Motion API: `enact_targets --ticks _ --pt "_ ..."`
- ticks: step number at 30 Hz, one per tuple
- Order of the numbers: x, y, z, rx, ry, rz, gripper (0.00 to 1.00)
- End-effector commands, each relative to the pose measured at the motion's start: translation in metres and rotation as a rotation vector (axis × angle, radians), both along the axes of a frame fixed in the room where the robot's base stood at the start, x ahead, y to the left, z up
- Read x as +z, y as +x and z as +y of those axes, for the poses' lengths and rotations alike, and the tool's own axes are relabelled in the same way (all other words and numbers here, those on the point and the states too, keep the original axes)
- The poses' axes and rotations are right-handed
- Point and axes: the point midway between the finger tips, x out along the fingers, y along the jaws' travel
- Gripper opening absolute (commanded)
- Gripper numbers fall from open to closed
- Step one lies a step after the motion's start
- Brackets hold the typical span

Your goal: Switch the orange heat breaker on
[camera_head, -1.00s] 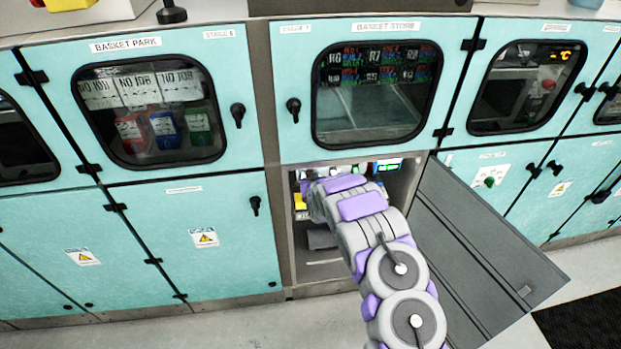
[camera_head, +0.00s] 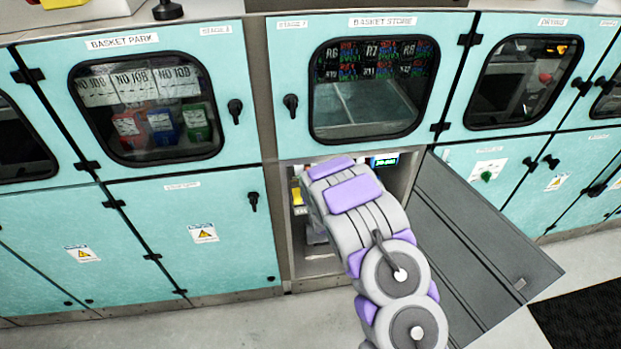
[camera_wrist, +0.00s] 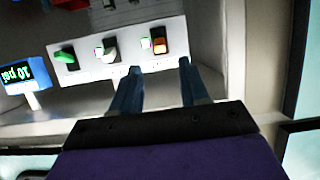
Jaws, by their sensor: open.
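The orange heat breaker (camera_wrist: 160,46) is the rightmost of three switches on a white panel in the wrist view. Its body is dark with an orange lower part. My gripper (camera_wrist: 159,66) is open and empty, its two fingers apart. The gap between the fingertips lines up with the orange breaker, which appears just beyond them. I see no clear contact. In the head view my forearm reaches into the open cabinet and hides the gripper and the breaker.
Beside it on the panel are a white switch (camera_wrist: 107,50) and a green switch (camera_wrist: 65,57). A display (camera_wrist: 20,76) reading "10 psi" stands left of the panel. A grey door (camera_head: 480,245) hangs open to the right of the cabinet in the head view.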

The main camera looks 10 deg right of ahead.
Motion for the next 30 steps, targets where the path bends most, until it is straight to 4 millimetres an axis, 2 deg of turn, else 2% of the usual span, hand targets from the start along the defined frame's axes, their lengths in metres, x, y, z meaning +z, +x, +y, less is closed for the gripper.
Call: enact_targets --ticks 6,16,21,30 --pt "0.011 -0.031 0.0 0.001 -0.002 0.003 0.45" --pt "0.026 -0.069 0.001 -0.001 0.0 0.003 0.45" --pt "0.03 -0.077 0.001 0.0 0.0 0.001 0.45" --pt "0.031 -0.079 0.001 0.0 0.0 -0.001 0.45"
